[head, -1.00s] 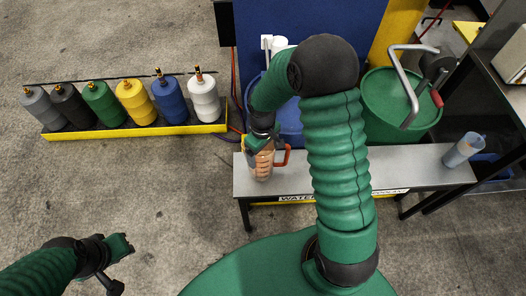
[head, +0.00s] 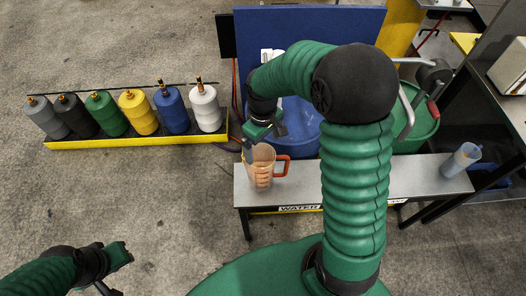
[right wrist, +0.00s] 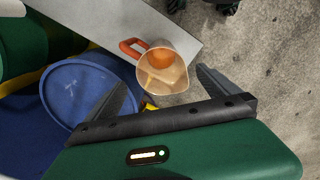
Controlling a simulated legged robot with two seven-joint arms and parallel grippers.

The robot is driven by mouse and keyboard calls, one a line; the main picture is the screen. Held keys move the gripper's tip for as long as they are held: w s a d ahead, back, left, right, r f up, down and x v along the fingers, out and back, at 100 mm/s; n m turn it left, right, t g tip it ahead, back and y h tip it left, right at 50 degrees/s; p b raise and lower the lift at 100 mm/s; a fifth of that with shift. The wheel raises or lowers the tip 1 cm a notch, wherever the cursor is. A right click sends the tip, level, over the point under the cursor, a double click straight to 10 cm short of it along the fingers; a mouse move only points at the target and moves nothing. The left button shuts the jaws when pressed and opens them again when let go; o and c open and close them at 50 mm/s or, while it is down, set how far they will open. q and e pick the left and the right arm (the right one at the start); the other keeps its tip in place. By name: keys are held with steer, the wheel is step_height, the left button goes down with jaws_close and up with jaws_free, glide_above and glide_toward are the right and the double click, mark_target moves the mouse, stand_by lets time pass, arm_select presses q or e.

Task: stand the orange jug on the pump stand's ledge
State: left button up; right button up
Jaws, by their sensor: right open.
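The orange jug (head: 260,168), translucent with an orange handle, stands upright on the left end of the grey ledge (head: 312,182) marked WATER. In the right wrist view the jug (right wrist: 165,70) is seen from above, beyond the fingertips. My right gripper (head: 250,147) is open, just behind and above the jug; in the wrist view its fingers (right wrist: 165,88) are spread wide with the jug apart from them. My left gripper (head: 118,272) is at the lower left, far from the jug; whether its jaws are open is unclear.
Another clear jug (head: 461,160) stands at the ledge's right end. A blue drum (head: 300,130) and a green drum (head: 425,125) are behind the ledge. A yellow tray (head: 130,140) of several coloured containers lies to the left. The ledge between the jugs is partly hidden by my right arm.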

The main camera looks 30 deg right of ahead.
steer(key=s+a+r+m+t+p, duration=0.2)
steer(key=s+a+r+p, duration=0.1)
steer(key=s+a, duration=0.5)
steer(key=shift+s+r+m+t, duration=0.3)
steer(key=shift+s+r, duration=0.1)
steer(key=shift+s, duration=0.05)
steer(key=shift+a, duration=0.1)
steer(key=shift+w+a, duration=0.1)
